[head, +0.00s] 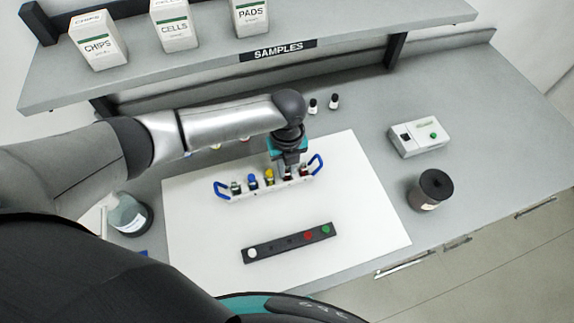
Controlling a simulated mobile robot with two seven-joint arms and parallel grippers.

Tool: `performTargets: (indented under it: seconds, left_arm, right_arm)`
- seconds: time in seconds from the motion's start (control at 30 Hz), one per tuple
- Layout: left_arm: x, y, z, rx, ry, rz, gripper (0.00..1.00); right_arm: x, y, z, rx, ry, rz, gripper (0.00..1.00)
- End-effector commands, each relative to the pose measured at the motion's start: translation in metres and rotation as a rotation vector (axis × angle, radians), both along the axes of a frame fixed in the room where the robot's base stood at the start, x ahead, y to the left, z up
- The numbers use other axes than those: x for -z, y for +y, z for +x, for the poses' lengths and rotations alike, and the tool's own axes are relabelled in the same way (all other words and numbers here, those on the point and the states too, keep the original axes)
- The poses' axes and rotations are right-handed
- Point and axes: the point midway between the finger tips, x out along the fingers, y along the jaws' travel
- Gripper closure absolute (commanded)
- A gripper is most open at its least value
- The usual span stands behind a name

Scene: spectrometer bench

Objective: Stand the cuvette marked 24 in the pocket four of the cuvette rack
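A white rack (261,193) with blue end handles stands on a white mat and holds several small capped vessels. Among them are a blue-capped one (253,181) and a yellow-capped one (269,177). My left gripper (288,170) points down at the right part of this rack, over a dark vessel there. Its fingertips are too small and partly hidden to show whether they grip it. A black strip (268,246) with white, red and green round spots lies nearer on the mat. I cannot read any number 24 or pocket labels. My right gripper is out of view.
The white mat (200,262) is clear around the strip. Two small bottles (323,104) stand behind. A shelf (330,28) with cartons overhangs the back. A bottle (129,214) is at left.

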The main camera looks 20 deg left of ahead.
Motion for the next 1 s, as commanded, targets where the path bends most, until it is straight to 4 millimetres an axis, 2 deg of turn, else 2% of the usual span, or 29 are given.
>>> performTargets:
  seconds: [0.03, 0.3, 0.63, 0.77, 1.0]
  left_arm:
    - [0.0, 0.0, 0.0, 0.0, 0.0, 0.0, 0.74]
    - [0.0, 0.0, 0.0, 0.0, 0.0, 0.0, 0.46]
    - [-0.005, 0.0, 0.001, -0.001, -0.001, -0.002, 0.46]
    - [-0.021, 0.0, 0.001, 0.0, -0.003, -0.001, 0.46]
    - [-0.077, 0.0, 0.001, 0.001, -0.005, -0.002, 0.46]
  right_arm:
    - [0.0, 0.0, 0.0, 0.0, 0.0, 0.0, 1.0]
    - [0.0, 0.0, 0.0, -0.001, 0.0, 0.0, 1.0]
    - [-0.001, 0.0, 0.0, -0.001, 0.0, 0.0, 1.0]
    - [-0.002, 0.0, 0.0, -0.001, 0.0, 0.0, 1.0]
    - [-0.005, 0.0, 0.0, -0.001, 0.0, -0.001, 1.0]
